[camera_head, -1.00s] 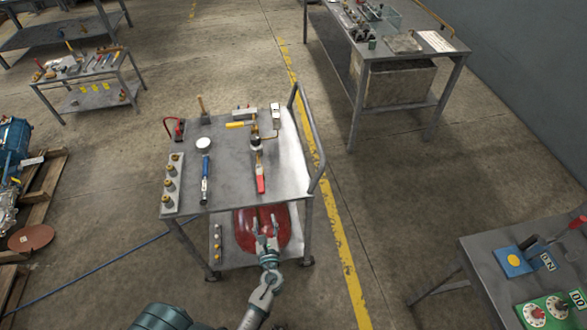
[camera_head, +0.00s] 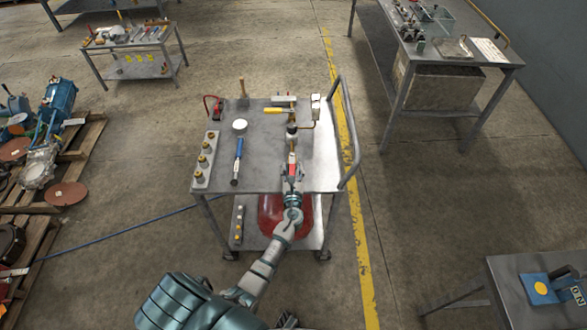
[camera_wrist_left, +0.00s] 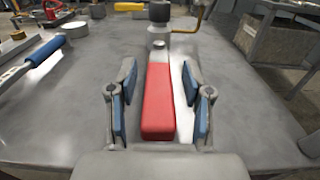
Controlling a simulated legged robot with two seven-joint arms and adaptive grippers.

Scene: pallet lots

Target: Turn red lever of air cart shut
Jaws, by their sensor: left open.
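The air cart (camera_head: 258,180) is a grey metal cart with a red tank (camera_head: 270,212) on its lower shelf. The red lever (camera_head: 292,160) lies on the cart top, pointing toward me from a valve with a dark knob (camera_head: 291,132). In the left wrist view the red lever (camera_wrist_left: 158,103) lies between the open blue-padded fingers of my left gripper (camera_wrist_left: 160,108), with a visible gap on each side. In the head view my left gripper (camera_head: 292,172) is over the lever's near end and partly hides it. My right gripper is not clearly seen.
A yellow handle (camera_head: 275,110) and a gauge (camera_head: 316,100) sit behind the lever. A blue-handled tool (camera_head: 239,150) and a row of brass fittings (camera_head: 205,160) lie to the left. A curved rail (camera_head: 348,130) edges the cart's right side.

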